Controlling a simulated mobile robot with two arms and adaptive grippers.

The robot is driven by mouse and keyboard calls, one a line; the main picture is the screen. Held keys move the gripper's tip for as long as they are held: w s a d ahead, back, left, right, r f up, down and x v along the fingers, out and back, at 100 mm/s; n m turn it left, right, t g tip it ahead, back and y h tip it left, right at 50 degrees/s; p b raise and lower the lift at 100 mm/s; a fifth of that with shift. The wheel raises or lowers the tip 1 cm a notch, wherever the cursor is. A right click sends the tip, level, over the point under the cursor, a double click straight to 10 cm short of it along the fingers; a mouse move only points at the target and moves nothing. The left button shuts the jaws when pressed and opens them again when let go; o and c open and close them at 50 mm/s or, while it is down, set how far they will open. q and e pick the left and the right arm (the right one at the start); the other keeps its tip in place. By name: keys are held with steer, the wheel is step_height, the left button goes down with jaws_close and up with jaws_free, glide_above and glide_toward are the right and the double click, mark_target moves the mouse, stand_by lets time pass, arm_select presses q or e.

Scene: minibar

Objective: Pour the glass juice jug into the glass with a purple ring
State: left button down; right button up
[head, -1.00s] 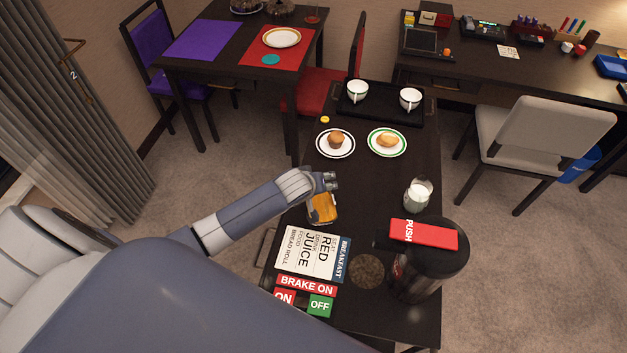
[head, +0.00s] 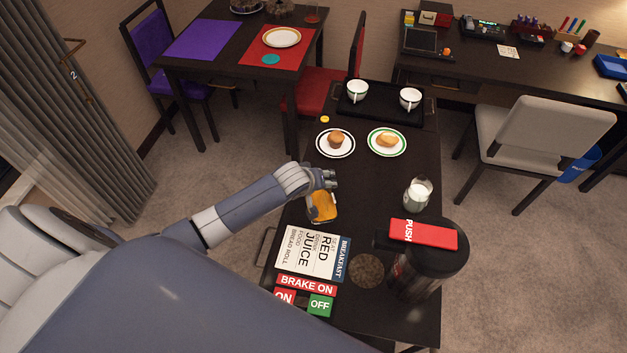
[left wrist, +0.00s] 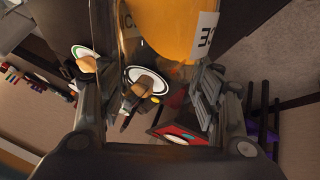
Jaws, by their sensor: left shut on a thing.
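The juice jug (head: 323,208) is a clear vessel of orange juice on the left side of the dark trolley top. In the left wrist view the jug (left wrist: 172,28) fills the top middle, with part of a white label showing. My left gripper (head: 331,180) is shut on the jug and covers its upper part in the head view. I cannot tell whether its base touches the trolley. I cannot make out a glass with a purple ring; a small reddish glass (head: 312,15) stands on the far table, its ring too small to see. My right gripper is not in view.
A clear vessel of white liquid (head: 418,195) and a large black flask with a red PUSH top (head: 425,234) stand on the trolley's right. A muffin plate (head: 324,151), a roll plate (head: 373,149) and a cup tray (head: 385,117) lie behind. A breakfast card (head: 312,253) lies in front.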

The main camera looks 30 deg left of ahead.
arm_select(q)
steer(key=shift+w+a+r+g+h, duration=0.1)
steer(key=shift+w+r+g+h, duration=0.1)
steer(key=shift+g+h, duration=0.15)
stand_by(1.4)
